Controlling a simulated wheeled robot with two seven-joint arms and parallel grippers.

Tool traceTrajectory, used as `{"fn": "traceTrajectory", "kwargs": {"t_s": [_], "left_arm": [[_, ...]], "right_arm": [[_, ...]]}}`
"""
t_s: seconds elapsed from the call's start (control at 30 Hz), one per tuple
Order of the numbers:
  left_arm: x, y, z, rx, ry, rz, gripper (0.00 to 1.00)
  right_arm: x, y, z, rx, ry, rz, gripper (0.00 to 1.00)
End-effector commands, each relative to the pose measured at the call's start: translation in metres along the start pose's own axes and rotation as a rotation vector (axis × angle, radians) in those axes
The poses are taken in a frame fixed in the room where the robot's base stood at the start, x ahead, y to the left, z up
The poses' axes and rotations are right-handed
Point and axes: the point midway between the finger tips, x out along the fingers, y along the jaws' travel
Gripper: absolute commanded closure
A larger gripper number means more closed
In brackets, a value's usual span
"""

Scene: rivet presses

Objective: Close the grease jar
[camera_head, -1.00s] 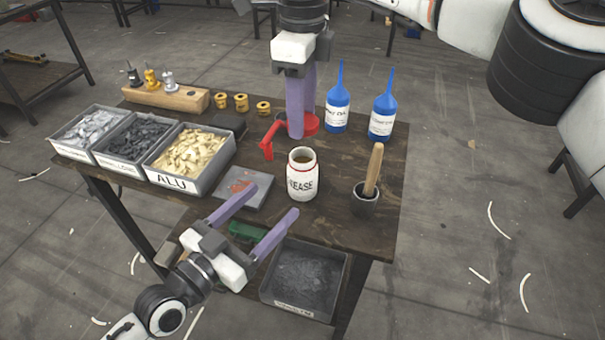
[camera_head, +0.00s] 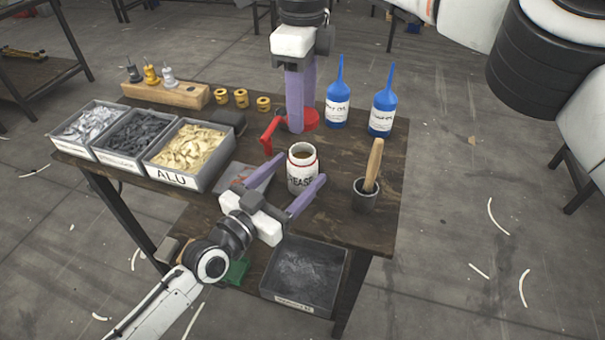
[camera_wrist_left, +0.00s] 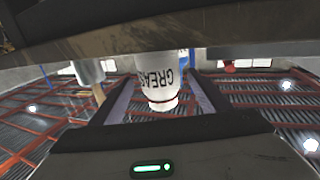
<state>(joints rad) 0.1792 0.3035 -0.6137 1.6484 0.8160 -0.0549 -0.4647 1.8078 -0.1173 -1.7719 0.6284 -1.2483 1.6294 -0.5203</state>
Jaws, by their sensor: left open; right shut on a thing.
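The white grease jar (camera_head: 301,181) stands upright on the table, open at the top, with brownish contents and a red ring at its neck. My left gripper (camera_head: 303,167) is open, its purple fingers on either side of the jar. I cannot tell whether they touch it. In the left wrist view the jar (camera_wrist_left: 160,82) appears upside down between the spread fingers. My right gripper (camera_head: 298,129) points down behind the jar, shut on a red thing with a round part (camera_head: 311,119) and a bent arm; the fingers hide some of it. I cannot tell whether this includes the lid.
Two blue bottles (camera_head: 337,112) (camera_head: 381,121) stand behind right. A dark pot (camera_head: 364,198) with a wooden handle is right of the jar. Labelled bins (camera_head: 172,180) fill the left side. A grey plate (camera_head: 232,177) lies left of the jar. A dark bin (camera_head: 337,283) sits below.

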Motion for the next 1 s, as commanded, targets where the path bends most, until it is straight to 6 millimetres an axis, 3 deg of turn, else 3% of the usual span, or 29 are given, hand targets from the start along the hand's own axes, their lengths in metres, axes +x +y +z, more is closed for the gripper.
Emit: {"fn": "traceTrajectory", "kwargs": {"t_s": [0.2,0.6,0.9,1.0], "left_arm": [[0.025,0.000,0.000,-0.001,0.001,0.000,0.30],[0.030,0.000,0.000,0.000,0.000,0.000,0.30],[0.029,0.000,0.000,0.000,0.000,0.000,0.80],[0.029,0.000,0.000,0.000,0.000,-0.001,0.92]], "right_arm": [[0.000,0.000,0.000,0.000,0.000,0.000,0.77],[0.000,0.000,0.000,0.000,0.000,0.000,0.77],[0.000,0.000,0.000,0.000,0.000,0.000,0.77],[0.000,0.000,0.000,0.000,0.000,0.000,0.77]]}}
